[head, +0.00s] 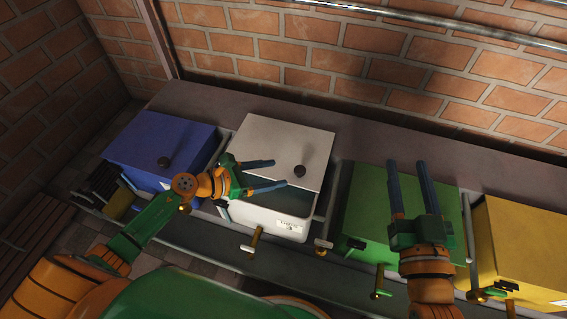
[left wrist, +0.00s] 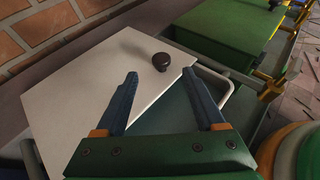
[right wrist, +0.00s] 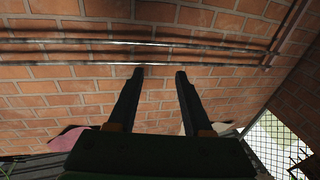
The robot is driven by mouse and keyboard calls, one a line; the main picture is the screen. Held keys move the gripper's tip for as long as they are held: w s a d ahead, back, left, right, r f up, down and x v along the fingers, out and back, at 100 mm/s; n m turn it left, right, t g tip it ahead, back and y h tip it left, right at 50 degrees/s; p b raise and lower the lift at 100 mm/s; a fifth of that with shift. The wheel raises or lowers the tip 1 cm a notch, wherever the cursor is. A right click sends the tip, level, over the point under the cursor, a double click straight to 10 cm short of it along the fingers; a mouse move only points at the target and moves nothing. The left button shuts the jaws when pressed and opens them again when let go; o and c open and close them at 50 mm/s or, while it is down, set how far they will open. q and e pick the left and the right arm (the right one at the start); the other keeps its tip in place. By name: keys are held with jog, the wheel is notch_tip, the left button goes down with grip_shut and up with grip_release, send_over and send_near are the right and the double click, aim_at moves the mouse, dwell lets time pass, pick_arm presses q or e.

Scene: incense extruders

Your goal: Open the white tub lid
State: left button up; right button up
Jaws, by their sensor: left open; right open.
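The white tub (head: 290,226) stands between the blue and green tubs, with a label on its front. Its flat white lid (head: 290,140) has a dark round knob (head: 300,172). A dark grey-green strip shows between the lid's front edge and the tub's rim (left wrist: 226,88), so the front looks partly uncovered. My left gripper (head: 280,173) is open above the lid, its fingertips close to the knob. In the left wrist view the knob (left wrist: 160,62) sits just past the fingertips; contact cannot be told. My right gripper (head: 407,163) is open and empty over the green tub.
A blue tub (head: 165,140) is at the left, a green tub (head: 365,215) and a yellow tub (head: 520,245) at the right. Brass handles (head: 252,240) stick out in front. A brick wall (head: 300,55) with metal pipes (right wrist: 80,42) rises behind.

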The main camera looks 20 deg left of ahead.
aim_at(298, 170)
pick_arm(q)
jog(key=b+x, duration=0.1)
jog(key=x, duration=0.3)
jog(key=shift+w+d+f, duration=0.1)
jog(key=shift+d, duration=0.05)
jog(key=shift+b+x, duration=0.3)
jog(key=shift+x, duration=0.65)
jog(key=shift+d, duration=0.1)
pick_arm(e)
jog(key=s+r+t+y, duration=0.1)
jog(key=s+r+t, duration=0.1)
jog(key=r, duration=0.3)
jog(key=s+r+n+t+y, duration=0.1)
jog(key=s+r+t+y, duration=0.1)
jog(key=r+t, duration=0.3)
jog(key=shift+s+r+y, duration=0.3)
jog(key=shift+s+r, duration=0.2)
jog(key=shift+r, duration=0.05)
pick_arm(q)
jog(key=shift+c, duration=0.3)
pick_arm(e)
jog(key=shift+a, duration=0.1)
pick_arm(q)
grip_shut()
jog(key=shift+w, duration=0.1)
